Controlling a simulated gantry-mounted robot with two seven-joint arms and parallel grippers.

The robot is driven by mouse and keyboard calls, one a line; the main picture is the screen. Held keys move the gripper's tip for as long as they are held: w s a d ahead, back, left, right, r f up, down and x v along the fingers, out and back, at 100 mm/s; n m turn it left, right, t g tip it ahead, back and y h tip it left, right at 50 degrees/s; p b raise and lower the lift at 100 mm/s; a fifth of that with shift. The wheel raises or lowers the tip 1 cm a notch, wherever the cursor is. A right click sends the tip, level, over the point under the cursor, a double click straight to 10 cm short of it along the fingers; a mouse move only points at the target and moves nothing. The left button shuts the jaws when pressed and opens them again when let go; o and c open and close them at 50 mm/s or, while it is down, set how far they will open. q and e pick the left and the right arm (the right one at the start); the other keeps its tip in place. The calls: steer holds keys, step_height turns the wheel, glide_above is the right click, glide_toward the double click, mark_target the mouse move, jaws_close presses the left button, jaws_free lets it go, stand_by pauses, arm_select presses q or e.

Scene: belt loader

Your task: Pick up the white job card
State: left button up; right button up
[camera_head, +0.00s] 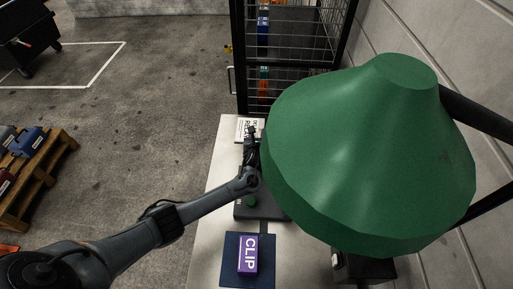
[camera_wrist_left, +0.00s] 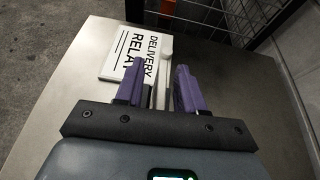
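A white card (camera_wrist_left: 122,64) with black lettering reading "DELIVERY RELA..." lies flat on the pale table in the left wrist view. In the head view the white card (camera_head: 243,124) is at the table's far end, partly hidden by my left gripper. My left gripper (camera_head: 251,132) is over or beside it; its height above the card is unclear. In the left wrist view the purple fingers of my left gripper (camera_wrist_left: 159,72) are apart, with the left finger overlapping the card's right part. A slim white thing (camera_wrist_left: 165,50) shows between the fingers. My right gripper is not in view.
A big green lamp shade (camera_head: 370,160) hides much of the table's right side. A purple box marked CLIP (camera_head: 247,254) sits on a dark blue mat (camera_head: 231,266) at the near end. A black wire cage (camera_head: 290,72) stands beyond the table (camera_head: 220,170).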

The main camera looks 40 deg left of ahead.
arm_select(q)
jaws_close()
stand_by(0.5)
